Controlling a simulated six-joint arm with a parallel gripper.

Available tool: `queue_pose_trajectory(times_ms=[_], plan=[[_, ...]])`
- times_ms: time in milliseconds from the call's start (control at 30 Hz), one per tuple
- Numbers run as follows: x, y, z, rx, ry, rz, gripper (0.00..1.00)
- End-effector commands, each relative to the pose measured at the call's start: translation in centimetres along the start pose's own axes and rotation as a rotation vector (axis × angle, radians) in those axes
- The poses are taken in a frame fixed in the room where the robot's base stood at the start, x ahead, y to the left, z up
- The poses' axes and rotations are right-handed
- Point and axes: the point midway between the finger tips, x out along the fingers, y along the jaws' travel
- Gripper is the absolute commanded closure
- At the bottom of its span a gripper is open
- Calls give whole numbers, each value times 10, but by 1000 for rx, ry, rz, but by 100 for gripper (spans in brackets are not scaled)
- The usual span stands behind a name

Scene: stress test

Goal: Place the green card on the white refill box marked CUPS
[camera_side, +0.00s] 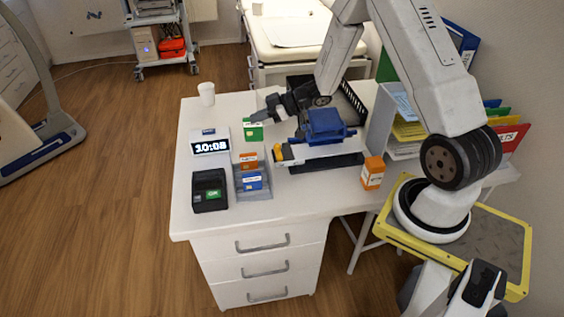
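The green card (253,134) is upright near the back middle of the desk, with its face toward the camera. My gripper (257,117) reaches in from the right, and its fingertips meet the card's top edge. The gripper appears shut on the card. I cannot tell whether the card's lower edge touches the desk. A pale box-like shape with a small blue mark (208,132) stands behind the clock, to the left of the card. No CUPS marking is readable, so I cannot tell whether this is the refill box.
A clock (210,147) and a black card terminal (209,190) stand left. A grey holder (254,194) has orange and blue cards. A white cup (206,94) stands at the back left. A blue device (325,126) and an orange-white box (373,173) stand right.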

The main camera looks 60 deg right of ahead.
Motion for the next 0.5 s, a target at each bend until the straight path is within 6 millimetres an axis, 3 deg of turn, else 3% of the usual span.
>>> queue_pose_trajectory(times_ms=[300, 500], plan=[[-67, 90, -33, 117, -13, 297, 100], [-114, 133, -52, 196, 0, 464, 100]])
